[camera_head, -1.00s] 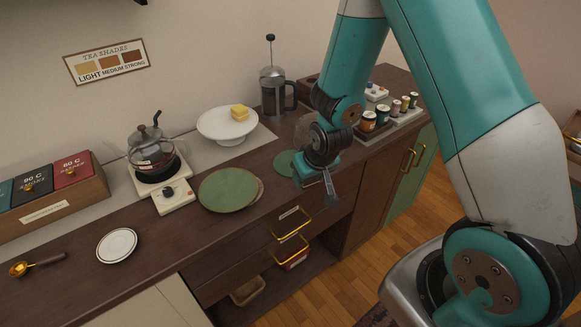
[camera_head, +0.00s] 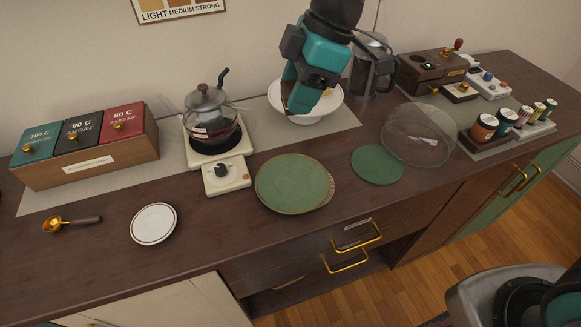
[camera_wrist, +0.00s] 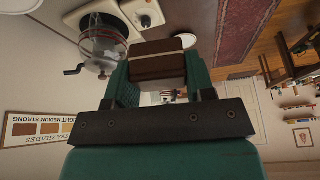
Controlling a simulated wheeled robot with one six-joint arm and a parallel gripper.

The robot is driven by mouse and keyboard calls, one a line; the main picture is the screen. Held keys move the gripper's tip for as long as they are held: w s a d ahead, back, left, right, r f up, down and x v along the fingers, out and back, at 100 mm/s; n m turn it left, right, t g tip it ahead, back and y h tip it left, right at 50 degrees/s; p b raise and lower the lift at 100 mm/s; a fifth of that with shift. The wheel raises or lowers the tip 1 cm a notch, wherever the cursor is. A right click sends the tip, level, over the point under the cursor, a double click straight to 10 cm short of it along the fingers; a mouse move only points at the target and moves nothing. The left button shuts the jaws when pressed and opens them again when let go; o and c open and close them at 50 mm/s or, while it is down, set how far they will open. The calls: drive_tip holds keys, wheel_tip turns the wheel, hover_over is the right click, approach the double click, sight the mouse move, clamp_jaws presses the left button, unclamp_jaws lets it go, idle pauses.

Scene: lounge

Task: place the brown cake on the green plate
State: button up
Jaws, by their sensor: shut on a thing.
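The green plate (camera_head: 292,184) lies bare near the counter's front edge, partly over a brownish round piece. My gripper (camera_head: 302,104) is above the white cake stand (camera_head: 333,105), behind the plate and slightly to its right. In the wrist view my gripper (camera_wrist: 158,82) is shut on the brown cake (camera_wrist: 157,62), a brown block with a pale layer between its fingers. The yellow cake seen earlier on the stand is not visible now.
A clear glass dome (camera_head: 420,135) and a flat green disc (camera_head: 377,164) are right of the plate. A glass kettle (camera_head: 211,120) on a burner stands to the left. A French press (camera_head: 372,68) is close right of the gripper. A white saucer (camera_head: 153,223) lies front left.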

sight(286, 182)
drive_tip(key=shift+s+a+r+n+g, duration=0.15)
drive_tip(key=shift+a+r+n+g, duration=0.15)
drive_tip(key=shift+n, duration=0.2)
drive_tip(key=shift+f, duration=0.3)
wheel_tip(286, 182, down, 19)
drive_tip(key=shift+a+r+p, duration=0.1)
drive_tip(key=shift+p, duration=0.6)
drive_tip(key=shift+f, duration=0.2)
drive_tip(key=o, duration=0.9)
drive_tip(key=shift+r, duration=0.1)
